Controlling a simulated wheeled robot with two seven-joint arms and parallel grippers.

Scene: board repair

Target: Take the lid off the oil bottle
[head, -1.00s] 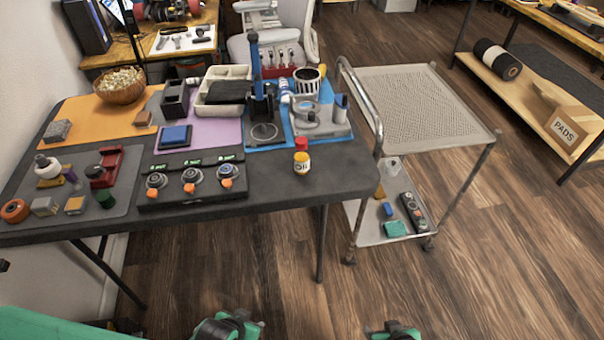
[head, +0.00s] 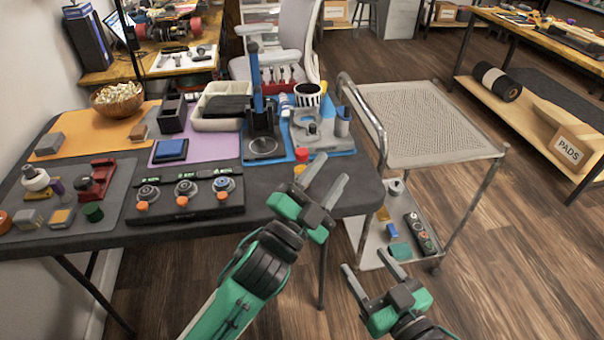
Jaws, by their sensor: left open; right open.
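The oil bottle (head: 299,169) is small and yellow with a red lid (head: 301,154). It stands near the front right of the dark table, and my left gripper hides its lower part. My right gripper (head: 366,260) is open and empty, lower down, in front of the cart and away from the bottle.
A black panel with several knobs (head: 190,212) lies left of the bottle. Behind stand a blue-handled press (head: 257,100) and a grey fixture (head: 320,128) on a blue mat. A metal cart (head: 425,120) stands right of the table.

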